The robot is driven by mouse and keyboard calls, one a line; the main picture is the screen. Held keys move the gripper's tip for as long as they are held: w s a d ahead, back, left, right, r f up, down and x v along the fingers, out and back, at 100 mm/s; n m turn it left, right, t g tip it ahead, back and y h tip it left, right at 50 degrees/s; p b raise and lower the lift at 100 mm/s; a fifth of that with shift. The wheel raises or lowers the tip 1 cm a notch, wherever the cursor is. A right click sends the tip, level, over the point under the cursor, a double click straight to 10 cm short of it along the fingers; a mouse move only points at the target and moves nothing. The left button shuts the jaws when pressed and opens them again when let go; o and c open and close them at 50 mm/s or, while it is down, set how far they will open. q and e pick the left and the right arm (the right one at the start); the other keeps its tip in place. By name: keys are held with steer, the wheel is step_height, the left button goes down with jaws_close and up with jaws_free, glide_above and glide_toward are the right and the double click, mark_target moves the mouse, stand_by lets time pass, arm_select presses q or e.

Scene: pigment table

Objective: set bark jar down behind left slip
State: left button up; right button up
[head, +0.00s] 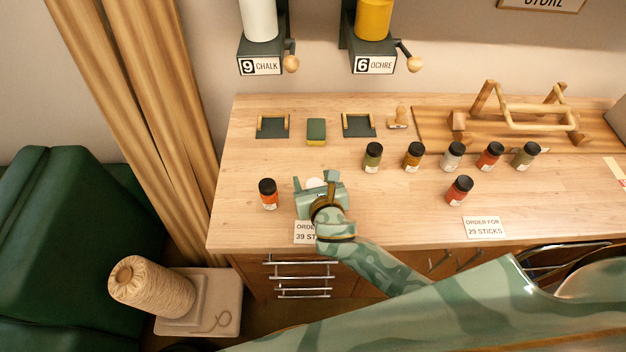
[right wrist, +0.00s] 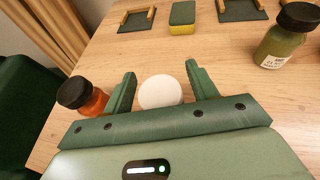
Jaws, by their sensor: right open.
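My right gripper (head: 314,180) is low over the table just behind the left slip (head: 304,236), an order card for 39 sticks, which the gripper and arm partly cover. A round white-topped thing (right wrist: 160,92) stands between its open fingers, with a gap visible to the fingers on both sides; its body is hidden. Its white top also shows in the head view (head: 316,183). I cannot read a bark label on any jar, so I cannot tell whether this is the bark jar. My left gripper is not in view.
An orange-red jar (head: 268,193) stands left of the gripper. A green jar (head: 372,157) and several other black-lidded jars stand to the right. A green-yellow sponge (head: 316,132) and two dark trays lie behind. The right slip (head: 484,227) lies near the front edge.

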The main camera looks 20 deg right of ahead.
steer(key=p+v, duration=0.2)
steer(key=v, duration=1)
